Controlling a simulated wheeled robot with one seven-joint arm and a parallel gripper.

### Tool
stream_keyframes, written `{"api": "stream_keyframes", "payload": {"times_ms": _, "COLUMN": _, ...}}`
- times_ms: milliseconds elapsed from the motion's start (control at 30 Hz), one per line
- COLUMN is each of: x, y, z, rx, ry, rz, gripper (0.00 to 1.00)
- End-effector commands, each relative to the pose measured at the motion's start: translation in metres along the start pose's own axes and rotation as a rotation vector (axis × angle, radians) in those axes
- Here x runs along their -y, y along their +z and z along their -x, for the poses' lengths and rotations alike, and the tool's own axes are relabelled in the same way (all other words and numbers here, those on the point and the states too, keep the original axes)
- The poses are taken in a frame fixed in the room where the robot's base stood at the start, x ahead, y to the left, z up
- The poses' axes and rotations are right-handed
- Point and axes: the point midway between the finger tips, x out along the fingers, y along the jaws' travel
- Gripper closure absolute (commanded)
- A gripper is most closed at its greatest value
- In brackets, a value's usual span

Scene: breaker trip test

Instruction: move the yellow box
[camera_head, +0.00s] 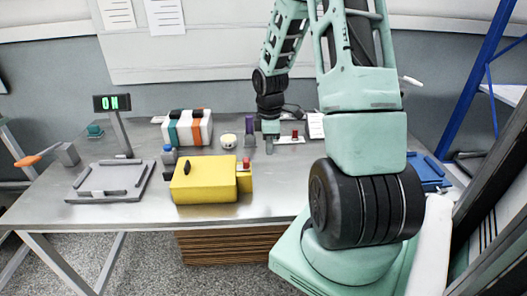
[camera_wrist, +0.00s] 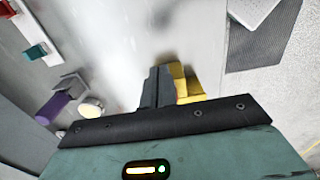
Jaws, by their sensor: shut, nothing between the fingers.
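The yellow box (camera_head: 205,182) sits on the metal table, left of centre near the front edge. It has a black knob on top and a smaller yellow part with a red button at its right end. My gripper (camera_head: 269,147) is right of and behind the box, pointing down, apart from it in the head view. In the wrist view my gripper (camera_wrist: 157,86) is shut, with nothing between the fingers. Part of the yellow box (camera_wrist: 188,82) shows just right of the fingers there, partly hidden by them; I cannot tell the gap in depth.
A grey tray (camera_head: 82,197) and a display reading "ON" (camera_head: 112,103) stand at the left. Behind the box are a striped box group (camera_head: 187,128), a cream round pot (camera_head: 229,141) and a purple item (camera_head: 249,128). A blue tray (camera_head: 428,170) lies at the right.

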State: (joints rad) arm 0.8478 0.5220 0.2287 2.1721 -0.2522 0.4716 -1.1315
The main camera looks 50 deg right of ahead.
Motion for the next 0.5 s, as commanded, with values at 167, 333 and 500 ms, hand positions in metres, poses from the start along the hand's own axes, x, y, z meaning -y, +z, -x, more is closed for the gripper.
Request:
{"api": "stream_keyframes", "payload": {"times_ms": 167, "x": 0.002, "y": -0.001, "z": -0.036, "rx": 0.001, "ry": -0.007, "rz": 0.002, "gripper": 1.0}}
{"api": "stream_keyframes", "payload": {"times_ms": 333, "x": 0.002, "y": -0.001, "z": -0.071, "rx": 0.001, "ry": -0.006, "rz": 0.0, "gripper": 1.0}}
{"api": "stream_keyframes", "payload": {"times_ms": 500, "x": 0.001, "y": -0.018, "z": -0.08, "rx": 0.0, "ry": 0.0, "rz": 0.004, "gripper": 1.0}}
